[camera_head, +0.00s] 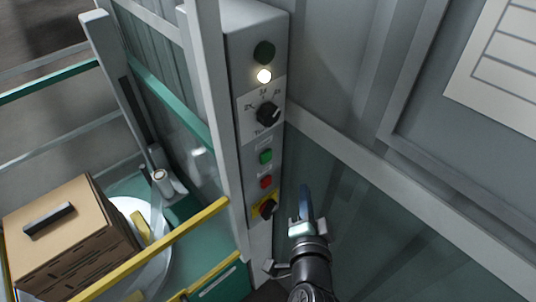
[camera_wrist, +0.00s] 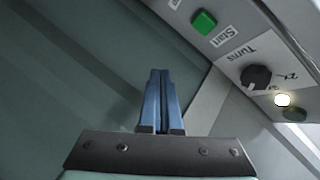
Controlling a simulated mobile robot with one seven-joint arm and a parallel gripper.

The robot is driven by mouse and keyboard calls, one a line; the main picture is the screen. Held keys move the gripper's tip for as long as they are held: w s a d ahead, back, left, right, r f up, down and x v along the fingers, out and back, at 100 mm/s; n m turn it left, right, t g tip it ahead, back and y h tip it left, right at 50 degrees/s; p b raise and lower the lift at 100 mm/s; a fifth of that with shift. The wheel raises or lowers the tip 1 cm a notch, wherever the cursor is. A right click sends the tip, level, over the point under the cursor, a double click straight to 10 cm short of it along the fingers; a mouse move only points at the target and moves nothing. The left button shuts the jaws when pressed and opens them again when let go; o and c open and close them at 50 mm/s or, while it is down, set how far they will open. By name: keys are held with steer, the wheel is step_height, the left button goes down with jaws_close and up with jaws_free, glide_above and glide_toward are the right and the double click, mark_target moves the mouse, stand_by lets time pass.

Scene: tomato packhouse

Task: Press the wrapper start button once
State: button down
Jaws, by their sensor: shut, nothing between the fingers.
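The wrapper control box (camera_head: 255,35) is a tall grey panel at the centre of the head view. Its green start button (camera_head: 265,156) sits above a red button (camera_head: 266,181). In the wrist view the green button (camera_wrist: 204,21) is at the top, next to the label "Start". My gripper (camera_head: 304,190) is shut and empty, to the right of the panel's lower part. In the wrist view its blue fingers (camera_wrist: 160,75) lie together, below and left of the green button and apart from it.
A black turns knob (camera_head: 268,114), a lit white lamp (camera_head: 264,76) and a dark green lamp (camera_head: 264,52) are above the button. A knob on a yellow plate (camera_head: 268,208) is below. A yellow rail (camera_head: 165,243) and a cardboard box (camera_head: 65,235) stand left.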

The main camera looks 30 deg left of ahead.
mark_target(266, 156)
steer(key=w+a+p, duration=0.3)
steer(key=a+p, duration=0.2)
steer(key=a, duration=0.3)
steer(key=shift+a, duration=0.2)
stand_by(1.9)
steer(key=shift+w+a+p, duration=0.15)
steer(key=shift+a+p, duration=0.2)
steer(key=shift+p, duration=0.1)
